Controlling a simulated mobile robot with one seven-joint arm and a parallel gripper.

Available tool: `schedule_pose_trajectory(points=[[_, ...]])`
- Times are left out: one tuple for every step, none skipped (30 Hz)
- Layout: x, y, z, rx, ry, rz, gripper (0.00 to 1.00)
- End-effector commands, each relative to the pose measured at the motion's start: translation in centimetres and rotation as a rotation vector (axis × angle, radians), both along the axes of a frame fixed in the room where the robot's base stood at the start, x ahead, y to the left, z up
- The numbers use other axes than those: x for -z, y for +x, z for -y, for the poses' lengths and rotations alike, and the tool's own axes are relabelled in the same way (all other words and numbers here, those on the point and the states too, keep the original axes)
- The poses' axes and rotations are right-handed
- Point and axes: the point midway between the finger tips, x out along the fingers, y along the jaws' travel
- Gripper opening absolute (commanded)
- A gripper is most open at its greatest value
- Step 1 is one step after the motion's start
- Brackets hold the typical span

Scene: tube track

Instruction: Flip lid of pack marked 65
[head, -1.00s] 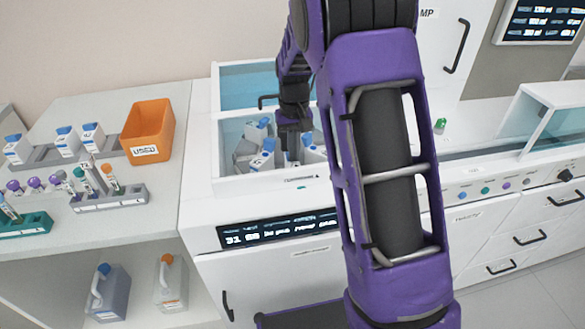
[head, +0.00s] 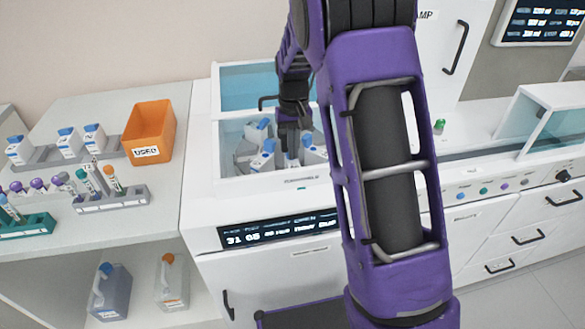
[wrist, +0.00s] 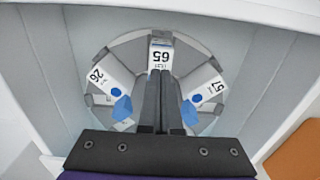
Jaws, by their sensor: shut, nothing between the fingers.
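The pack marked 65 (wrist: 161,55) stands in the round carousel in the wrist view, its white labelled top showing at the far side. My gripper (wrist: 159,76) is shut and empty, with its fingertips right at that pack, just below its number. The fingers hide the rest of the pack, so I cannot tell how its lid stands or whether they touch it. In the head view my gripper (head: 292,158) points down into the open bay among the packs.
Two neighbouring packs with blue caps, one marked 57 (wrist: 205,88) and one marked 26 or similar (wrist: 108,82), sit close on either side. The bay's white walls (wrist: 35,70) surround the carousel. An orange bin (head: 150,128) and more packs stand on the left bench.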

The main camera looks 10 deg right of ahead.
Motion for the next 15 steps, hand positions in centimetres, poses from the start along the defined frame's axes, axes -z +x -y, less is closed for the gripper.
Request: schedule_pose_trajectory(points=[[0.02, 0.09, 0.00, 0.000, 0.000, 0.003, 0.00], [0.03, 0.09, 0.01, 0.000, 0.000, 0.003, 0.00], [0.04, 0.09, 0.00, 0.000, 0.000, 0.003, 0.00], [0.04, 0.09, 0.00, 0.000, 0.000, 0.003, 0.00], [0.04, 0.09, 0.00, 0.000, 0.000, 0.003, 0.00], [0.04, 0.09, 0.00, 0.000, 0.000, 0.003, 0.00], [0.03, 0.09, 0.00, 0.000, 0.000, 0.003, 0.00], [0.01, 0.10, 0.00, 0.000, 0.000, 0.003, 0.00], [-0.03, 0.11, 0.00, 0.000, 0.000, 0.003, 0.00], [-0.07, 0.13, 0.00, 0.000, 0.000, 0.003, 0.00], [-0.13, 0.15, 0.00, 0.000, 0.000, 0.003, 0.00], [-0.20, 0.19, 0.00, 0.000, 0.000, 0.003, 0.00], [-0.26, 0.22, 0.00, 0.000, 0.000, 0.003, 0.00], [-0.32, 0.25, 0.00, 0.000, 0.000, 0.003, 0.00], [-0.39, 0.29, 0.00, 0.000, 0.000, 0.003, 0.00]])
